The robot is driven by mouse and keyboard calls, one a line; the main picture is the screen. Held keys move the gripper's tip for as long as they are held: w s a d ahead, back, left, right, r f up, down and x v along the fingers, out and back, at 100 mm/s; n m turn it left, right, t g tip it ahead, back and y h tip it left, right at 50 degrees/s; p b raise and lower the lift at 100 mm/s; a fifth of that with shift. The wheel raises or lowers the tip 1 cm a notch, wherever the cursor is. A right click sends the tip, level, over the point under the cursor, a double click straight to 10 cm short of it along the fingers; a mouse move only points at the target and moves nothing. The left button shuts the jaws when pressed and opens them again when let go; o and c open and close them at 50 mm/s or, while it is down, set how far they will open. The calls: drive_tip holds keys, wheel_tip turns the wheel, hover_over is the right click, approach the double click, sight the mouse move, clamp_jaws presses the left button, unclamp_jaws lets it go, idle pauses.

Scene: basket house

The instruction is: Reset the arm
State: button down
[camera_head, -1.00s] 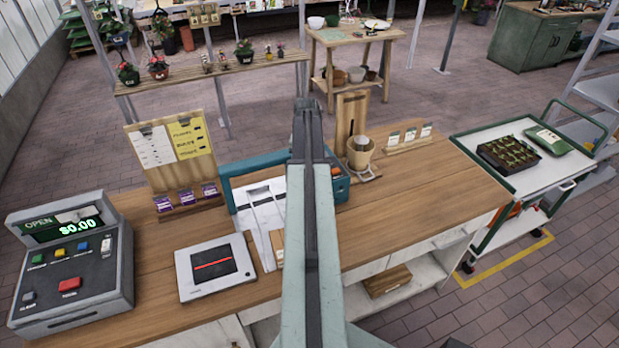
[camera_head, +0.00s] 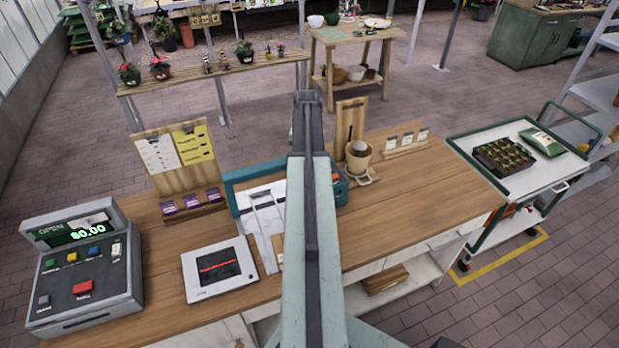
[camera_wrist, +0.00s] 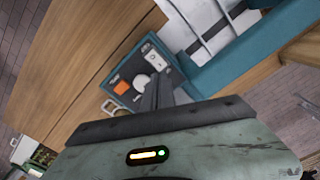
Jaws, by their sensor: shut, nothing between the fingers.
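My arm reaches up through the middle of the head view, over the wooden counter (camera_head: 425,210). My gripper (camera_head: 306,100) is at its far end, shut with nothing between the fingers. In the wrist view the dark fingers of my gripper (camera_wrist: 165,92) are together above a teal-edged tray (camera_wrist: 115,75). The arm hides part of the teal tray and the counter in the head view.
A cash register (camera_head: 82,270) and a flat screen device (camera_head: 219,268) stand left on the counter. A notice board (camera_head: 178,155), a pot (camera_head: 358,158) and a seed packet stand (camera_head: 405,145) line its back. A cart (camera_head: 530,185) with a seedling tray stands at the right.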

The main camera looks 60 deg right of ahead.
drive_tip(key=shift+r, duration=0.1)
idle(0.3)
drive_tip(key=shift+w+a, duration=0.15)
drive_tip(key=w+a+f+n+b, duration=0.35)
drive_tip(key=w+a, duration=0.35)
drive_tip(key=a, duration=0.5)
drive_tip(key=w+a+f+n+b, duration=0.2)
drive_tip(key=w+a+f+b, duration=0.4)
drive_tip(key=a, duration=0.6)
drive_tip(key=w+a+f+n+b, duration=0.1)
drive_tip(key=a, duration=0.6)
drive_tip(key=w+a+f+n+b, duration=0.1)
drive_tip(key=w+a+n+b, duration=0.1)
drive_tip(key=a, duration=0.4)
drive_tip(key=w+a+f+n+b, duration=0.1)
drive_tip(key=a+f, duration=0.1)
drive_tip(key=a, duration=0.5)
drive_tip(key=shift+w+a+f+n, duration=0.1)
drive_tip(key=shift+w+a+n, duration=0.05)
drive_tip(key=shift+a+n, duration=0.2)
drive_tip(key=a+f+n+b, duration=0.1)
drive_tip(key=a, duration=0.3)
drive_tip(key=s+a+f+n+b, duration=0.1)
drive_tip(key=a, duration=0.3)
drive_tip(key=s+a+n+b, duration=0.1)
drive_tip(key=a, duration=0.4)
drive_tip(key=shift+a+f, duration=0.1)
drive_tip(key=shift+f, duration=0.3)
drive_tip(key=shift+r, duration=0.1)
